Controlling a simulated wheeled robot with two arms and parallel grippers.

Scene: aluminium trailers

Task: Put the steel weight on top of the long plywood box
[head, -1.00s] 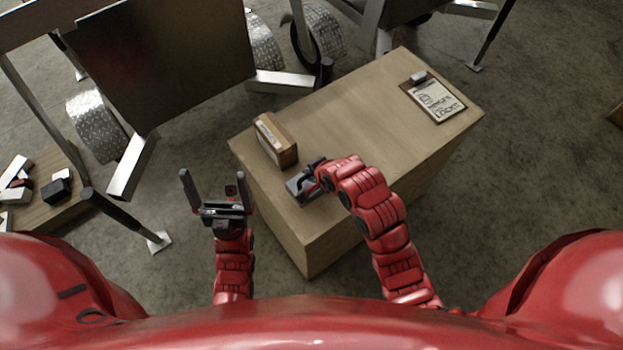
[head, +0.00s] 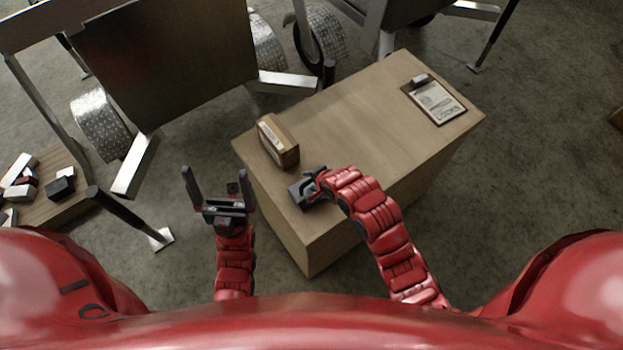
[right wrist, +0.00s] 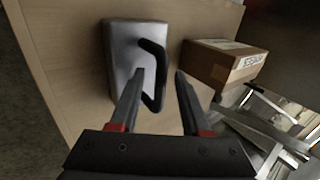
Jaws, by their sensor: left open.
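The steel weight (head: 304,195), a grey block with a black handle, sits on top of the long plywood box (head: 350,115) at its near left end. In the right wrist view the weight (right wrist: 124,62) lies flat on the pale wood. My right gripper (right wrist: 159,73) is open, its fingers apart on either side of the black handle, with a gap visible on the right side. In the head view my right gripper (head: 313,180) is over the weight and partly hides it. My left gripper (head: 214,174) is open and empty, left of the plywood box.
A small brown labelled carton (head: 278,141) stands on the box close behind the weight. A clipboard (head: 435,100) lies at the far right end; the middle of the top is clear. Trailers with metal frames stand behind. A low wooden surface (head: 50,205) with several small items is at left.

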